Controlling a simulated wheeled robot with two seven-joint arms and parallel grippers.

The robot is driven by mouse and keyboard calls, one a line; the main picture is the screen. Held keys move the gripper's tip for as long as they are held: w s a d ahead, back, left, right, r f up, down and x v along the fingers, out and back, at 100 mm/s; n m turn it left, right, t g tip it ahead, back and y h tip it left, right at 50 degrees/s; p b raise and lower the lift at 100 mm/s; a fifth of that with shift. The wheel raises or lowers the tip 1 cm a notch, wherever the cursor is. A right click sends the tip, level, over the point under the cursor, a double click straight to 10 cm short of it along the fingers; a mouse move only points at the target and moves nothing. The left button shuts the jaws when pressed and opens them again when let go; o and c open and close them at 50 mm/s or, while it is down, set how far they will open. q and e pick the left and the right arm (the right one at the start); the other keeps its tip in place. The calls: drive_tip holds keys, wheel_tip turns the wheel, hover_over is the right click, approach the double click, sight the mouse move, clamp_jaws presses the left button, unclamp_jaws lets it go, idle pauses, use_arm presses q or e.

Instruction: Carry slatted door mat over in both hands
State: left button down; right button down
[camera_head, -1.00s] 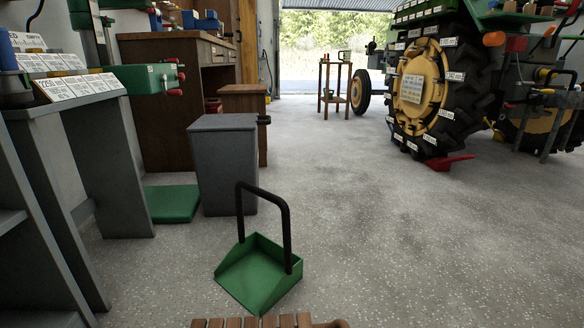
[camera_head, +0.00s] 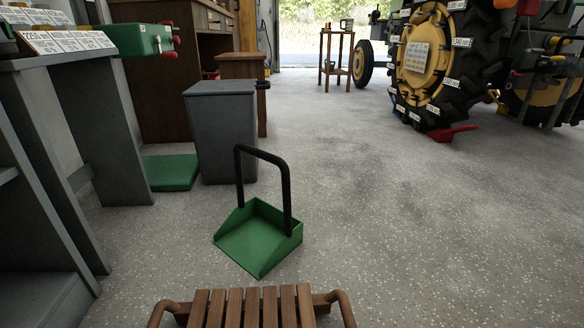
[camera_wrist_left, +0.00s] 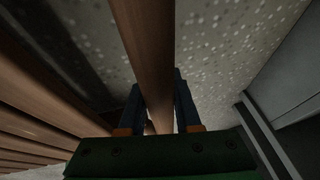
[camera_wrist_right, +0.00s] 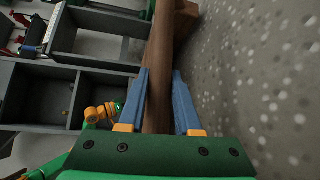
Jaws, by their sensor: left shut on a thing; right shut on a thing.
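The slatted door mat (camera_head: 250,308) is brown wood with several slats and a rounded handle at each side. It shows at the bottom edge of the head view, its near part cut off. In the left wrist view my left gripper (camera_wrist_left: 160,100) is shut on one wooden handle (camera_wrist_left: 145,40), with slats at the left. In the right wrist view my right gripper (camera_wrist_right: 160,90) is shut on the other handle (camera_wrist_right: 165,55). Neither gripper shows in the head view.
A green dustpan (camera_head: 258,240) with a black upright handle stands on the floor just ahead. Grey benches (camera_head: 60,150), a grey bin (camera_head: 222,130) and a green mat (camera_head: 170,172) line the left. A tractor wheel (camera_head: 440,70) and red chock (camera_head: 452,133) are at right.

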drive_tip(key=shift+r, duration=0.1)
use_arm(q)
drive_tip(key=c, duration=0.8)
unclamp_jaws()
drive_tip(key=shift+a+r, duration=0.1)
use_arm(e)
drive_tip(key=c, duration=0.8)
unclamp_jaws()
use_arm(q)
drive_tip(key=o, duration=0.4)
drive_tip(key=shift+a, duration=0.25)
use_arm(e)
drive_tip(key=o, duration=0.4)
drive_tip(key=shift+d, duration=0.3)
use_arm(q)
drive_tip(key=shift+o, duration=1.4)
drive_tip(key=shift+a, duration=0.35)
use_arm(e)
drive_tip(key=shift+o, duration=1.4)
drive_tip(key=shift+d, duration=0.4)
use_arm(q)
drive_tip(key=shift+a, duration=0.6)
use_arm(e)
drive_tip(key=shift+d, duration=0.6)
